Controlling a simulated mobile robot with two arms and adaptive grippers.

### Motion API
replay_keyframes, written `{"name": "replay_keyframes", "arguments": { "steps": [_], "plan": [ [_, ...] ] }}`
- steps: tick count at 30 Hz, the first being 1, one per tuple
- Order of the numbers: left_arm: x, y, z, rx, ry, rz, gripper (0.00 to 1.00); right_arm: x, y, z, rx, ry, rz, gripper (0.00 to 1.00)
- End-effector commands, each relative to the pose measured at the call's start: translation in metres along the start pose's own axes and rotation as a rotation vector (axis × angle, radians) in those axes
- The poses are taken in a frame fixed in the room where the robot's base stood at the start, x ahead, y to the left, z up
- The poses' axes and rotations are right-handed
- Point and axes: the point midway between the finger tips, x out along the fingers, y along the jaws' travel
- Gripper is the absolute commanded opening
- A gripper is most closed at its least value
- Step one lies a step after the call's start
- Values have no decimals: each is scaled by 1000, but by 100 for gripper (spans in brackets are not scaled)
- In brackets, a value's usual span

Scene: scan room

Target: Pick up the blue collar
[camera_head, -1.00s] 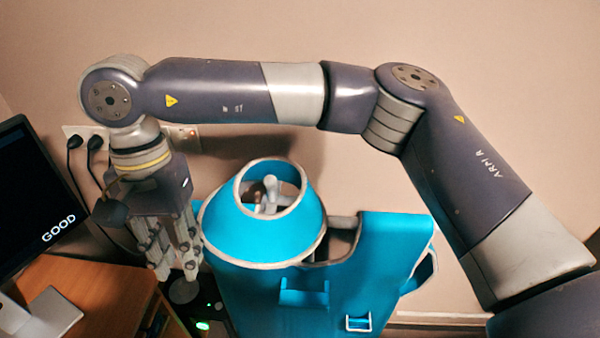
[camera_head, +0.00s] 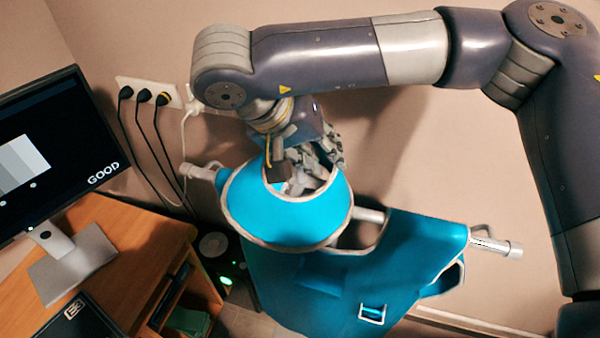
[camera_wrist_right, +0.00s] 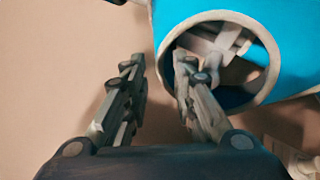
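The blue collar (camera_head: 285,214) is a cone-like ring with a pale rim, sitting on top of a rack above a blue apron (camera_head: 330,285). My right gripper (camera_head: 308,170) is at the collar's top opening, pointing down, partly hiding the far rim. In the right wrist view my right gripper (camera_wrist_right: 158,80) is open with nothing between its fingertips that I can make out as held. One finger overlaps the opening of the collar (camera_wrist_right: 215,16); the other is outside it. I cannot tell whether either touches the rim. My left gripper is not in view.
A monitor (camera_head: 60,150) reading GOOD stands on a wooden desk (camera_head: 130,235) at left. Rack bars end at left (camera_head: 200,172) and right (camera_head: 495,246) of the apron. Wall sockets (camera_head: 150,92) with hanging cables are behind. The wall is close behind the rack.

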Motion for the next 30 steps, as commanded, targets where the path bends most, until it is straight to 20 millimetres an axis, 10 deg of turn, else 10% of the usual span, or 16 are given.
{"name": "replay_keyframes", "arguments": {
  "steps": [20,24,30],
  "plan": [
    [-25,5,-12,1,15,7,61,47,-3,0,0,-1,-1,25],
    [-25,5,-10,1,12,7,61,47,-3,0,0,0,-1,0],
    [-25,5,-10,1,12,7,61,47,-3,-1,1,0,-2,0]
  ]
}}
